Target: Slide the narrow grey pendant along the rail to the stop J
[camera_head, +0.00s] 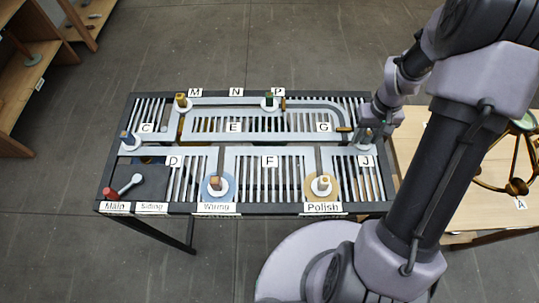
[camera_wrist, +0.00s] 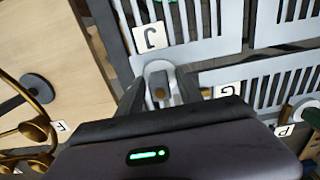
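My gripper (camera_head: 370,132) is low over the right end of the rail board, just behind the J label (camera_head: 366,160). A pendant with a pale round base (camera_head: 363,144) stands under it, largely hidden by the fingers; I take it for the narrow grey pendant.
Other pendants stand at C (camera_head: 127,139), M (camera_head: 181,102), P (camera_head: 269,102), Wiring (camera_head: 216,185) and Polish (camera_head: 322,185). A red knob (camera_head: 110,193) and grey lever (camera_head: 131,183) are at front left. A wooden table (camera_head: 415,160) with a brass lamp frame stands right.

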